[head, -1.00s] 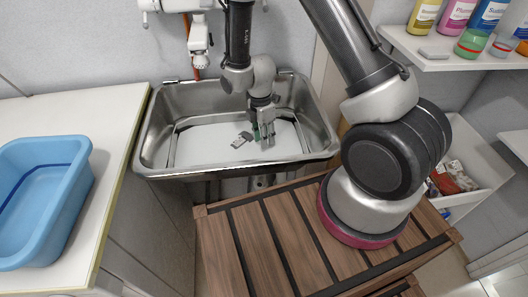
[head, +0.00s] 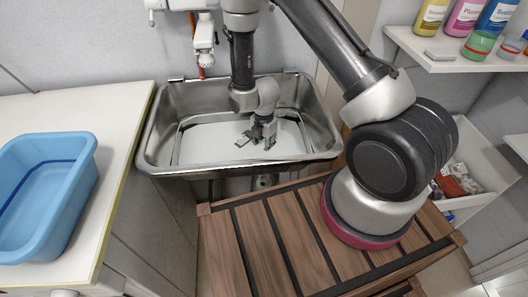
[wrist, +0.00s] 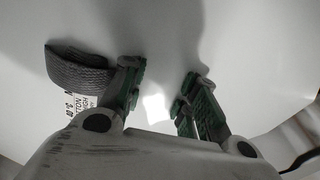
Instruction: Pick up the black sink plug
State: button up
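My gripper (head: 262,143) is down inside the steel washtub basin (head: 160,150), over its white floor. In the wrist view its two green-padded fingers (wrist: 165,100) are apart with only bare white floor between them. A dark grey woven item (wrist: 78,72) with a printed white tag (wrist: 80,108) lies beside the left finger, outside the gap. The same grey item (head: 244,139) shows just left of the gripper in the head view. I cannot make out a black sink plug in either view; my gripper and arm hide part of the basin floor.
The basin's steel walls surround my gripper. A tap (head: 205,40) hangs on the wall behind. A blue tub (head: 75,205) stands on the counter at left, a slatted wooden bench (head: 235,245) in front. A shelf with bottles (head: 440,62) is at upper right.

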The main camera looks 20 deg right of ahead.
grip_shut()
jog(key=shift+r, duration=0.15)
